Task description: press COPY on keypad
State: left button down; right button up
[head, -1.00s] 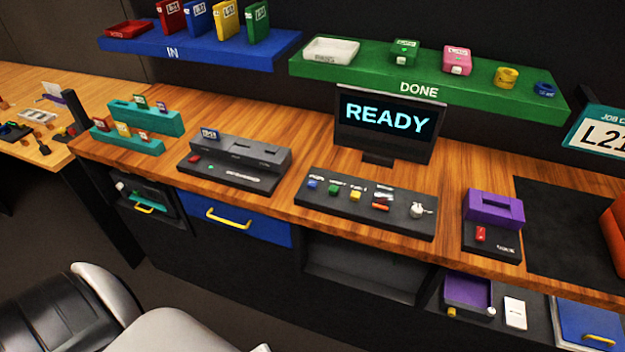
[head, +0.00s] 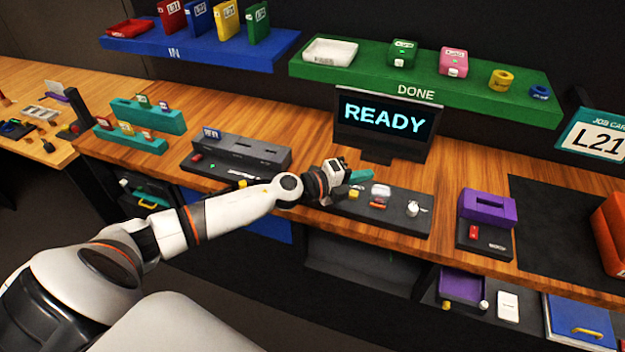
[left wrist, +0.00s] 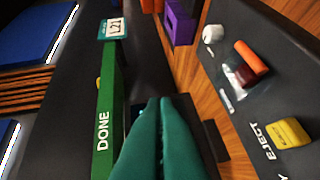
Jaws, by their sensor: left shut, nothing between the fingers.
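The dark keypad (head: 408,222) lies on the wooden bench below the monitor. Its yellow button (head: 354,194) shows right of my left gripper (head: 362,177); my arm covers the keypad's left end, where the blue and green buttons were visible earlier. In the left wrist view the keypad (left wrist: 275,55) runs along the right side, with the yellow button (left wrist: 288,132) labelled EJECT and a cut-off letter Y below it. The COPY button itself is not visible. My left gripper's teal fingers (left wrist: 158,105) are together and empty, seemingly above the keypad; no contact shows. My right gripper is not in view.
The monitor (head: 385,122) reading READY stands behind the keypad. The green DONE shelf (head: 450,92) overhangs behind it. A grey device (head: 240,160) is left of the keypad, and a purple-topped device (head: 487,207) is to the right.

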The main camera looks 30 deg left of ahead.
pick_arm(q)
jog(key=a+r+m+g+y, duration=0.2)
jog(key=a+m+g, duration=0.4)
jog(key=a, duration=0.9)
jog(key=shift+s+a+m+y, duration=0.25)
jog(key=shift+m+y, duration=0.65)
jog(key=shift+m, duration=0.1)
jog(key=shift+f, duration=0.2)
notch_tip(320, 180, down, 7)
jog(key=b, duration=0.5)
jog(key=shift+b, duration=0.35)
jog(key=shift+f+b, duration=0.45)
jog(key=shift+f, duration=0.3)
jog(key=shift+f, duration=0.4)
